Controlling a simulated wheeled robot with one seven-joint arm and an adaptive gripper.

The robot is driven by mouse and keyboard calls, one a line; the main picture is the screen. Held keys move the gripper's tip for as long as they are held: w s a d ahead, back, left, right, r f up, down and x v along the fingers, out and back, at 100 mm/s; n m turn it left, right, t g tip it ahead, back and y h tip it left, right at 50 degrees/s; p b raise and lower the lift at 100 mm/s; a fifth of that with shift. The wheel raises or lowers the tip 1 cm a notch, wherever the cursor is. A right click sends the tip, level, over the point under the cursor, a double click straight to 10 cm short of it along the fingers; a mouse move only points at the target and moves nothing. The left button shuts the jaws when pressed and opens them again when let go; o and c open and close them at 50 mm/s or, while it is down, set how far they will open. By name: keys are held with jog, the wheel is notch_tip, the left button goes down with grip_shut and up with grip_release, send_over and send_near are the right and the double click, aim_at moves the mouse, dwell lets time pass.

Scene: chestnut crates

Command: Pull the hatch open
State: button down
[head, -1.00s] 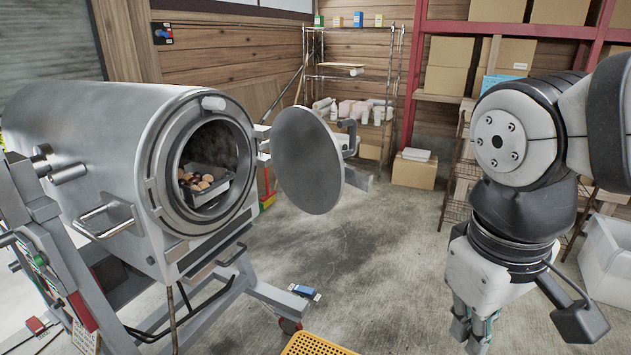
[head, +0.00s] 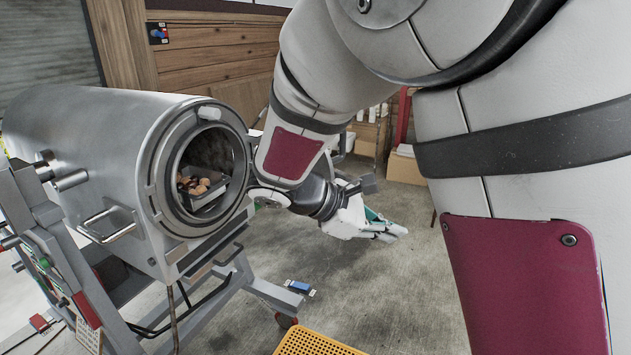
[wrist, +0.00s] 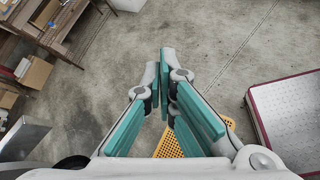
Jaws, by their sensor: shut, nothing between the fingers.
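The roaster drum's front opening (head: 150,190) is uncovered, and a dark tray of chestnuts (head: 196,185) shows inside. The round hatch disc itself is hidden behind my arm in the head view. A grey metal piece at the left edge of the wrist view (wrist: 22,143) may be part of the hatch, but I cannot tell. My gripper (head: 392,233) is right of the drum, above the floor, with its fingers pointing right. In the wrist view its teal fingers (wrist: 166,75) come close together with nothing between them.
A yellow perforated crate (head: 315,344) stands on the floor in front. A blue and white item (head: 300,288) lies by the roaster's wheel. Shelving (wrist: 75,22) and a cardboard box (wrist: 37,73) are at the wrist view's upper left. Floor around the gripper is clear.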

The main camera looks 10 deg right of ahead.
jog(key=w+a+f+n+t+h+p, duration=0.2)
jog(key=w+a+f+n+t+h, duration=0.15)
jog(key=w+a+n+t, duration=0.85)
jog(key=w+d+m+g+p, duration=0.1)
jog(key=w+d+g, duration=0.2)
jog(key=w+d, duration=0.3)
jog(key=d+r, duration=0.1)
jog(key=d, duration=0.2)
jog(key=shift+w+d+m, duration=0.25)
jog(key=shift+d+m, duration=0.05)
jog(key=shift+d, duration=0.05)
jog(key=shift+d, duration=0.1)
jog(key=w+d+b, duration=0.8)
jog(key=w+d, duration=0.5)
jog(key=w, duration=0.3)
jog(key=shift+b, duration=0.3)
